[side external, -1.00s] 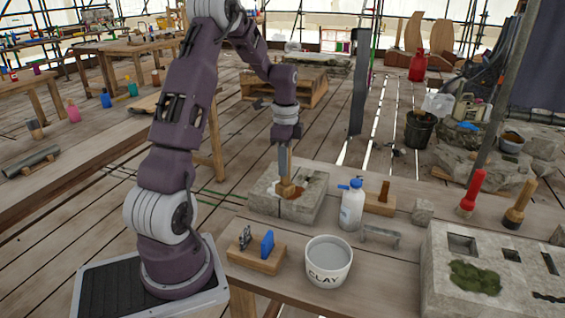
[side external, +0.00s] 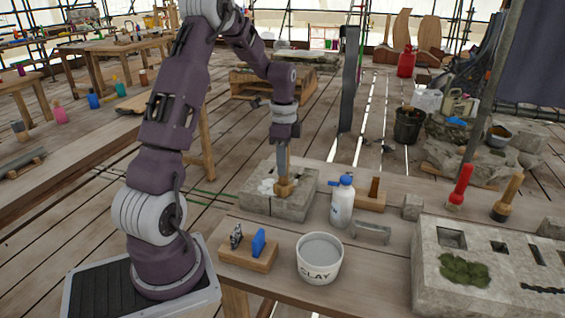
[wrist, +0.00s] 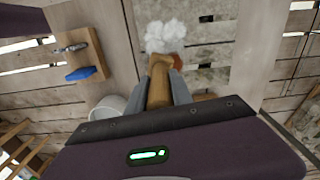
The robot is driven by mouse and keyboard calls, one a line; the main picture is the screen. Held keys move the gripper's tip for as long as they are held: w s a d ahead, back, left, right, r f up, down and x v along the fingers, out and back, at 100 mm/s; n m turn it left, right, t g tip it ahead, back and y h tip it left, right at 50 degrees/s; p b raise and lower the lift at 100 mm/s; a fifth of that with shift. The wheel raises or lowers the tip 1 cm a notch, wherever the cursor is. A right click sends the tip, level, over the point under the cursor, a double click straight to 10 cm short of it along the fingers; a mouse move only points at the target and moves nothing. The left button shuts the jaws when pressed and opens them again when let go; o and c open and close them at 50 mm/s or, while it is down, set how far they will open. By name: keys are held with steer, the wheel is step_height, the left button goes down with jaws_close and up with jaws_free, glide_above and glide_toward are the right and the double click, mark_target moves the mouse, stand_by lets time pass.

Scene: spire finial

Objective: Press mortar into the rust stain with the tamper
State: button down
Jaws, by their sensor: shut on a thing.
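My gripper (side external: 284,165) is shut on the wooden tamper (side external: 285,188) and holds it upright, head down on the pale stone block (side external: 250,206). In the wrist view the tamper handle (wrist: 159,88) sits between my two fingers. White mortar (side external: 266,187) lies on the block just left of the tamper head. It also shows as a lumpy white patch (wrist: 165,36) beyond the head in the wrist view. A rust-orange bit of the stain (wrist: 180,62) shows beside the head; the rest is hidden under the tamper and mortar.
The CLAY bucket (side external: 319,260) and a wooden holder (side external: 248,256) with a blue item are at the front. A larger stone block (side external: 428,290) and red and wooden-handled tools (side external: 460,186) are at right.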

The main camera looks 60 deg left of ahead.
steer(key=shift+r, duration=3.55)
steer(key=s+d+f+m, duration=0.2)
steer(key=d+m, duration=0.3)
steer(key=d, duration=1.7)
step_height(320, 180, down, 9)
steer(key=shift+w+d, duration=0.2)
steer(key=shift+r, duration=0.1)
